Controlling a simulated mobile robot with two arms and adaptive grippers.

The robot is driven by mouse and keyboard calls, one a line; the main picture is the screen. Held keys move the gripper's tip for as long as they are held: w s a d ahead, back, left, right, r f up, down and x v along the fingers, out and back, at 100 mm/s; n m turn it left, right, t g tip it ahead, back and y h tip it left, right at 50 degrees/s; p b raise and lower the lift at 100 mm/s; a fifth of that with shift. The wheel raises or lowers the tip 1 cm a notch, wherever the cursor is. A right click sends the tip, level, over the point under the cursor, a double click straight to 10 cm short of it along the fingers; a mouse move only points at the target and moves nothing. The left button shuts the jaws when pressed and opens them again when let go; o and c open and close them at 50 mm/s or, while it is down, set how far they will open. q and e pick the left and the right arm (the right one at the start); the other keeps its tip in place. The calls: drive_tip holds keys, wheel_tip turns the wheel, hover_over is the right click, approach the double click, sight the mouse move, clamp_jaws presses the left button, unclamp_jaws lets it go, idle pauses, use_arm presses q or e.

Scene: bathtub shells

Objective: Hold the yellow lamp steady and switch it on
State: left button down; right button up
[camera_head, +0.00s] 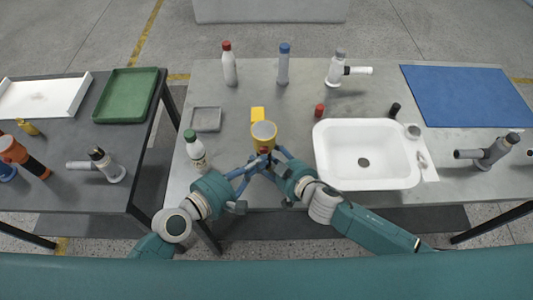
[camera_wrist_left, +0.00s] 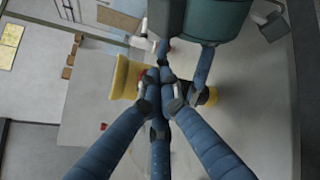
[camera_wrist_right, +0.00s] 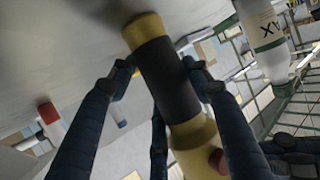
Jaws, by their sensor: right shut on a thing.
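The yellow lamp (camera_head: 264,131) stands over the front of the middle table, its wide head up. The right wrist view shows its black grip band (camera_wrist_right: 165,80), yellow body (camera_wrist_right: 195,145) and a red button (camera_wrist_right: 217,160). My right gripper (camera_wrist_right: 160,88) is shut around the lamp at the band. It comes in from the right in the head view. My left gripper (camera_head: 262,161) is at the lamp's near side. In the left wrist view its fingertips (camera_wrist_left: 164,82) are together, close to the lamp's yellow head (camera_wrist_left: 124,78). Whether they touch the button is hidden.
A green-capped bottle (camera_head: 195,149) stands close left of my left gripper. A white basin (camera_head: 365,183) lies to the right. A yellow block (camera_head: 257,114), a grey tray (camera_head: 206,130) and a red cap (camera_head: 319,110) lie behind. Bottles and a white lamp-like item (camera_head: 337,70) stand farther back.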

use_arm(q)
drive_tip(key=shift+w, duration=0.45)
drive_tip(key=shift+s+r, duration=0.1)
drive_tip(key=shift+s, duration=0.35)
drive_tip(key=s, duration=0.6)
idle(0.4)
use_arm(e)
drive_tip(key=o, duration=1.4)
drive_tip(key=shift+c, duration=0.2)
